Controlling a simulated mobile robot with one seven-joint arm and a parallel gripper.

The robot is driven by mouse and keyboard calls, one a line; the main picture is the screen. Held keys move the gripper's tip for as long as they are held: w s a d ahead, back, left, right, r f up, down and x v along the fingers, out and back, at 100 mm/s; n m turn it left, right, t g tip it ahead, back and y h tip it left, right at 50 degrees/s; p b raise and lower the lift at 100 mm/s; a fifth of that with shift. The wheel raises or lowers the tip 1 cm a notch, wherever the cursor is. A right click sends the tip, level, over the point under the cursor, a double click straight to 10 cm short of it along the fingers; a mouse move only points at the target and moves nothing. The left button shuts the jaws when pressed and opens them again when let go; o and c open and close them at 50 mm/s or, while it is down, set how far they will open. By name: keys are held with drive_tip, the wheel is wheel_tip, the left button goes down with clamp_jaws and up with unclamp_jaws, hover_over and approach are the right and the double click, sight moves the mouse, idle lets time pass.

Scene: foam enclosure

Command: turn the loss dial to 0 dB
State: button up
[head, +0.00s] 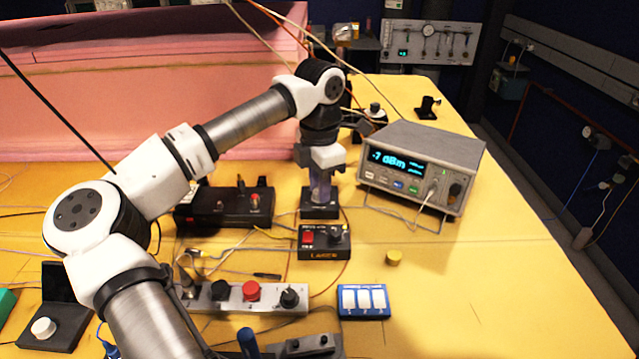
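No dial label reading "loss" is legible, so I cannot tell which knob is the loss dial. My gripper (320,188) points down over a small black block (320,212) right of the middle. Its fingers hide most of the block's top, and any knob there cannot be made out. Whether the fingers are open or shut is unclear. The grey power meter (425,165) to the right shows about -7 dBm in cyan. Other knobs are a black one (290,298) on a pale strip and a white one (43,327) on a dark block at lower left.
The LASER box (323,243) sits just in front of the block, and a black box (225,206) to its left. Thin fibres and cables cross nearby. A blue three-panel box (364,302) and yellow cap (394,257) lie nearer.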

drive_tip(key=c, duration=0.3)
drive_tip(key=shift+n, duration=0.3)
drive_tip(key=n+b, duration=0.2)
drive_tip(key=shift+f+n, duration=0.1)
drive_tip(key=shift+n, duration=0.2)
drive_tip(key=n+b, duration=0.1)
drive_tip(key=n, duration=0.3)
drive_tip(key=shift+n+b, duration=0.3)
drive_tip(key=shift+b, duration=0.1)
drive_tip(key=o, duration=1)
